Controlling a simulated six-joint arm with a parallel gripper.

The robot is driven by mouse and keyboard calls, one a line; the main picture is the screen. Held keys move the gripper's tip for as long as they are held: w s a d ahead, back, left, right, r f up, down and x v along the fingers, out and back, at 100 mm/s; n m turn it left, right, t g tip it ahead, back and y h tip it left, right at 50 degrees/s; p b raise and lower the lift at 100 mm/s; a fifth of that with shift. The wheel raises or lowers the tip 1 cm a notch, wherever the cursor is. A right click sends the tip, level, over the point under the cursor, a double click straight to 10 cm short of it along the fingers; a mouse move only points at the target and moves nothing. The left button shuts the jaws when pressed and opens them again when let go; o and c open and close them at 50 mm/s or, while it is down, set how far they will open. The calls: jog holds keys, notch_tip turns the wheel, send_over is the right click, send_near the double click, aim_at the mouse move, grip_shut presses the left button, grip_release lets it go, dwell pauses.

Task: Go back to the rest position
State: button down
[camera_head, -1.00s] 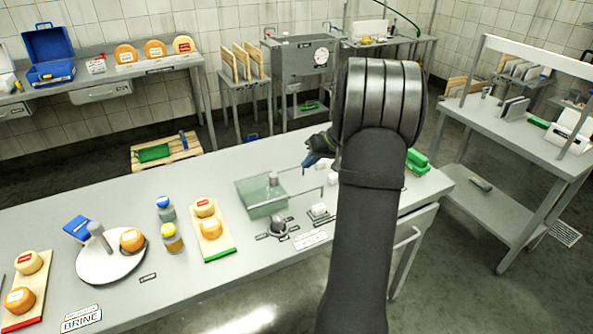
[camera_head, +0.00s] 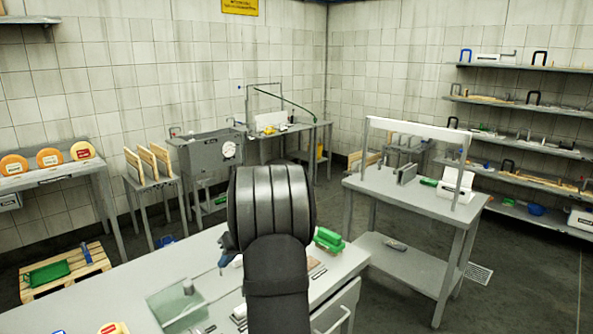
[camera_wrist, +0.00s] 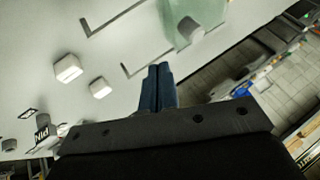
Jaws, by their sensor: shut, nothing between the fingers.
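My gripper (camera_wrist: 157,88) shows in the wrist view as two blue fingers pressed together with nothing between them. In the head view the gripper (camera_head: 225,258) is a small blue shape left of my dark arm, above the work table (camera_head: 110,292). Much of it is hidden by the arm. The clear green-tinted basin (camera_head: 176,305) stands on the table to the gripper's lower left, and it also shows at the top of the wrist view (camera_wrist: 190,25).
Two pale blocks (camera_wrist: 68,68) (camera_wrist: 100,88) lie on the table near the gripper. Green brushes (camera_head: 329,240) sit at the table's right end. A side table (camera_head: 420,205) with a raised shelf stands to the right, with wall shelves (camera_head: 525,140) behind. Floor between the tables is clear.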

jog(key=s+a+f, duration=0.2)
jog(key=a+f, duration=0.3)
jog(key=a, duration=0.2)
jog(key=shift+a+f, duration=0.2)
jog(key=shift+f, duration=0.05)
jog(key=c, duration=2.2)
grip_release()
